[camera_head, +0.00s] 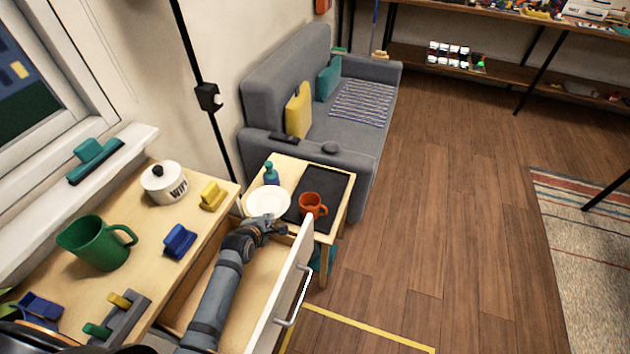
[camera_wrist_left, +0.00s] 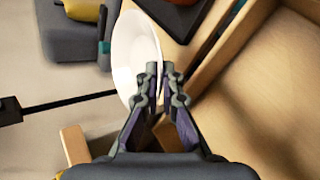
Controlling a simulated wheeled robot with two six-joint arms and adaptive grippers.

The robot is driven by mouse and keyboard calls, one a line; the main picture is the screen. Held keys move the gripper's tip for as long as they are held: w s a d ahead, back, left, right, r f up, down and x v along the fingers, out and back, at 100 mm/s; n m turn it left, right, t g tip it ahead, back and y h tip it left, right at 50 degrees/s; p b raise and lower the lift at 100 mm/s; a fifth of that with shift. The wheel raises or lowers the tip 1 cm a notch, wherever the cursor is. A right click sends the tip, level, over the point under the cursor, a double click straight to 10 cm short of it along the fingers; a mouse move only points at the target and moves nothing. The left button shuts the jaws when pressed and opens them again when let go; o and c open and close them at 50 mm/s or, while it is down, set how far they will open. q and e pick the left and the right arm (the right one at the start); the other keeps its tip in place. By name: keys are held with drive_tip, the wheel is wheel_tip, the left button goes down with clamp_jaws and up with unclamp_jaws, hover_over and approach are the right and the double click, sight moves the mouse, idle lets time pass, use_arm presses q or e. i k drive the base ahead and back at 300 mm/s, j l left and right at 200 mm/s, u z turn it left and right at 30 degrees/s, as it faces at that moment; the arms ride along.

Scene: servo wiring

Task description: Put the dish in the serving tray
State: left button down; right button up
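The dish (camera_head: 268,201) is a shallow white round one at the near left of the small side table, beside the tray and not in it. It also shows in the left wrist view (camera_wrist_left: 134,55). The serving tray (camera_head: 337,184) is dark and flat and lies on the table's right side. My left gripper (camera_head: 278,227) is at the dish's near edge. In the left wrist view its fingers (camera_wrist_left: 160,72) are nearly together with the dish's rim between them. I cannot tell whether the dish touches the table. My right gripper is out of view.
An orange mug (camera_head: 311,205) stands on the tray's near part. A teal bottle (camera_head: 270,173) stands behind the dish. An open drawer (camera_head: 285,290) lies under my left arm. The grey sofa (camera_head: 286,85) is behind the side table. The tray's far part is bare.

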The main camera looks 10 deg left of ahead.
sight(322, 186)
drive_tip(key=i+l+u, duration=0.4)
drive_tip(key=l, duration=0.35)
drive_tip(key=i+l+u, duration=0.25)
drive_tip(key=l, duration=0.2)
drive_tip(key=i+l+u, duration=0.2)
drive_tip(key=l, duration=0.25)
drive_tip(key=l+u, duration=0.2)
drive_tip(key=l, duration=0.25)
drive_tip(key=i+l+u, duration=0.2)
drive_tip(key=l, duration=0.3)
drive_tip(key=l+u, duration=0.25)
drive_tip(key=l, duration=0.25)
